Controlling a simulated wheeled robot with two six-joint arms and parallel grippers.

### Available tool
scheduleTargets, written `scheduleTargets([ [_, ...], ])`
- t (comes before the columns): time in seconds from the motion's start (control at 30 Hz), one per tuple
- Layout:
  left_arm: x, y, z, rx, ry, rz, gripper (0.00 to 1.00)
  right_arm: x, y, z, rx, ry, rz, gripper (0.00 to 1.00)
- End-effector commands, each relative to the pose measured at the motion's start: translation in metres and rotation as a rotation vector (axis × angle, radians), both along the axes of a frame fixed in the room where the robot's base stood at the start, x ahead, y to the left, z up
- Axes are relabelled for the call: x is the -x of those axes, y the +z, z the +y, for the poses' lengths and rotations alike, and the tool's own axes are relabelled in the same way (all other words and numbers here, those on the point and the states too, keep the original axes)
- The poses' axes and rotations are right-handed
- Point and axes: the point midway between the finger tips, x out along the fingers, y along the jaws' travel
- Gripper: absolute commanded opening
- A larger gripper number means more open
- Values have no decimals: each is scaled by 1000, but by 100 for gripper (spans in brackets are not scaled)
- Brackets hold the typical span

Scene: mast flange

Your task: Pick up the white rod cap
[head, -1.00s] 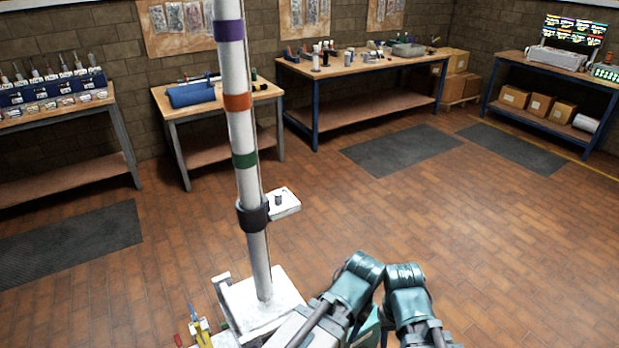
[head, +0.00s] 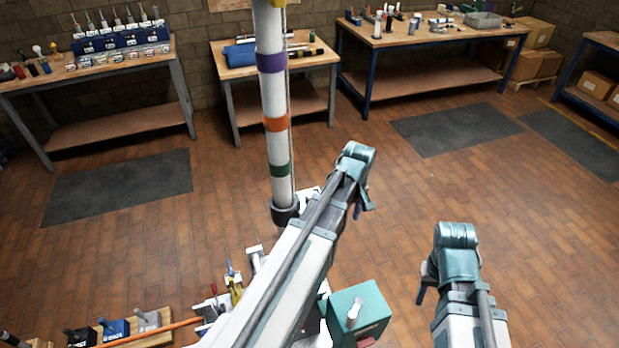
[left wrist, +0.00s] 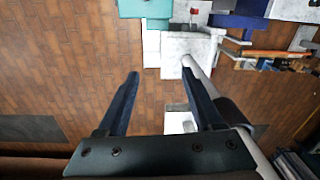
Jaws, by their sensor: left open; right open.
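I cannot identify the white rod cap for certain. A small white upright piece (head: 354,312) stands on the teal box (head: 372,303) in the head view, but I cannot tell what it is. My left gripper (head: 358,208) is right of the mast (head: 276,130), by its dark collar (head: 285,213); its arm hides most of the small white shelf there. In the left wrist view the left gripper (left wrist: 160,74) is open and empty. The white shelf (left wrist: 176,122), with a small dark spot on it, shows between its fingers. My right gripper (head: 423,285) is open, over bare floor.
The white base plate (left wrist: 190,50) of the mast shows in the left wrist view. An orange rod (head: 150,333) and several small tools lie at the lower left of the head view. Workbenches (head: 272,58) line the back wall. The floor to the right is clear.

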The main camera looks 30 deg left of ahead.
Motion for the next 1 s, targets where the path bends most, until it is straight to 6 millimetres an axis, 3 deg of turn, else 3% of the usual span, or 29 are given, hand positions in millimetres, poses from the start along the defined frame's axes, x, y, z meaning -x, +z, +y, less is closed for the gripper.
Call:
scheduleTargets([
  [0.03, -12, 32, 21, 2, 106, -5, 68, 0, 32, 0, 0, 0, 0, 50],
  [0.1, -21, 51, 45, 5, 250, -13, 68, 0, 51, 0, 0, -1, 1, 50],
  [0.3, -35, 94, 105, 15, 595, -29, 68, 0, 94, 0, -1, -2, 1, 50],
  [0.4, -38, 107, 125, 19, 712, -33, 68, 0, 107, 0, -1, -2, 1, 50],
  [0.53, -40, 115, 141, 21, 802, -37, 68, 0, 115, 0, -1, -3, 1, 50],
  [0.7, -40, 116, 147, 22, 838, -38, 68, 0, 116, 0, -1, -3, 1, 50],
  [1.0, -39, 99, 146, 21, 836, -39, 68, 0, 99, 0, -1, -4, 1, 50],
])
